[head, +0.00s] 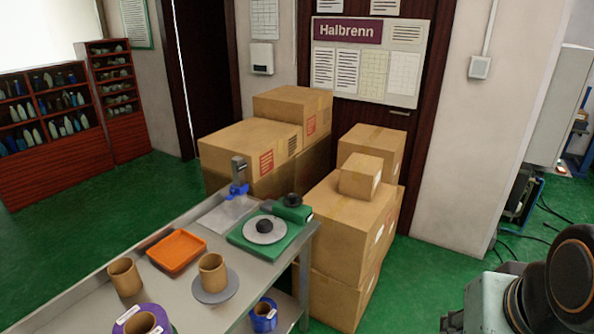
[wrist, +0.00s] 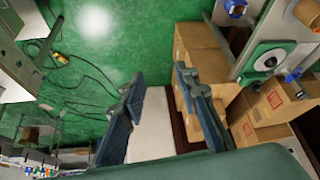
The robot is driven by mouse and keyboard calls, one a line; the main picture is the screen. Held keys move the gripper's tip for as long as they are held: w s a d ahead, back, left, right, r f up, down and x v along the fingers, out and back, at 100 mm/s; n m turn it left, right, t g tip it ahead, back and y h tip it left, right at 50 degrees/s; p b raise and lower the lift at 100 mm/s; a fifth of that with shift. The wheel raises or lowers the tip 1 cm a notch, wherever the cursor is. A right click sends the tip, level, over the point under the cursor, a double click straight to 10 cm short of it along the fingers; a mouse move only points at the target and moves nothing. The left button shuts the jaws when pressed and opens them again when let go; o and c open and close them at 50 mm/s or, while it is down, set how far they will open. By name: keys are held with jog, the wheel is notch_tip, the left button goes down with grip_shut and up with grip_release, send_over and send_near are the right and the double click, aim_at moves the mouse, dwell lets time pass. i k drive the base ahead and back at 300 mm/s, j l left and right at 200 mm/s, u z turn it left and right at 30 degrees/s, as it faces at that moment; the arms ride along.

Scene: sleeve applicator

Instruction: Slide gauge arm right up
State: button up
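On the bench in the head view stands a short grey post (head: 238,168) with a blue slider-like part (head: 238,190) low on it. I cannot tell for sure that this is the right gauge arm. The blue part also shows at the right edge of the wrist view (wrist: 293,75). Beside it sits a green machine (head: 240,238) with a pale disc (head: 265,230) and a dark knob; it shows in the wrist view too (wrist: 250,72). My gripper (wrist: 158,79) is open and empty, well away from the bench, with floor and wall beyond its fingers.
Stacked cartons (head: 340,225) stand close behind the bench. Cables (wrist: 75,80) lie on the green floor. Part of my arm shows at lower right in the head view.

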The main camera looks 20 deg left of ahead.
aim_at(232, 193)
jog(key=u, duration=1.25)
jog(key=i+l+u, duration=0.3)
jog(key=i+l, duration=0.15)
jog(key=i, duration=0.2)
jog(key=i+l+u, duration=0.35)
jog(key=i+l, duration=0.2)
jog(key=l+u, duration=0.35)
jog(key=i+l+z, duration=0.1)
jog(key=i+l, duration=0.2)
jog(key=i, duration=0.15)
